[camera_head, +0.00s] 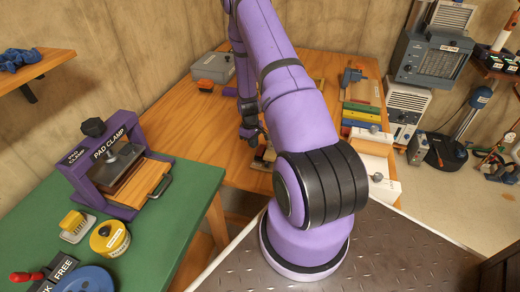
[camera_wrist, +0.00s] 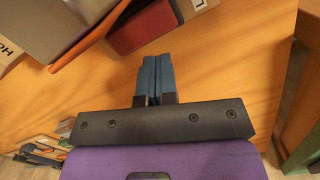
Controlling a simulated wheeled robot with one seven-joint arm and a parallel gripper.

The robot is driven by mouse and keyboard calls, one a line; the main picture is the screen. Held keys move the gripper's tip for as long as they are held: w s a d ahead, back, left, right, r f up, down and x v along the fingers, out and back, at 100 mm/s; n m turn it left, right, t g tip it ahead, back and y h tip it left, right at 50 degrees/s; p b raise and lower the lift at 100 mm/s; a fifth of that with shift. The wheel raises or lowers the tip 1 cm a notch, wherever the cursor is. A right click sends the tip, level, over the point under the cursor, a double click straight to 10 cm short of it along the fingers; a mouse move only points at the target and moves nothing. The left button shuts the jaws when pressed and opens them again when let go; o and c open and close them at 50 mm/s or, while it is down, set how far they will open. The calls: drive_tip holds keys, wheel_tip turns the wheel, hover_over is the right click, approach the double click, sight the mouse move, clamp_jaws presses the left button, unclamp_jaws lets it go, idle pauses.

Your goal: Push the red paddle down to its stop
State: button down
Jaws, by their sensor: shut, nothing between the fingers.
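In the wrist view a dark red block-like part (camera_wrist: 143,27), which looks like the paddle, lies at the top, partly cut off by the frame. My gripper (camera_wrist: 157,60) is shut and empty, its two blue-grey fingers side by side. The fingertips show just below the red part, with a strip of wood visible between; I cannot tell their height above it. In the head view my gripper (camera_head: 251,132) hangs low over the wooden table, partly hidden by my arm. A small dark red piece (camera_head: 205,86) lies by a grey box there; I cannot tell if it is the same part.
The grey box (camera_head: 213,66) stands at the back left of the wooden table (camera_head: 200,125). Colored blocks (camera_head: 360,113) stand to the right. A purple pad clamp (camera_head: 108,160) stands on the green table (camera_head: 165,235). A grey, orange-edged object (camera_wrist: 70,22) is close left of my fingers.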

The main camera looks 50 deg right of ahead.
wheel_tip(320, 180, up, 11)
drive_tip(key=w, duration=0.1)
idle(0.5)
drive_tip(key=shift+f, duration=0.15)
idle(0.3)
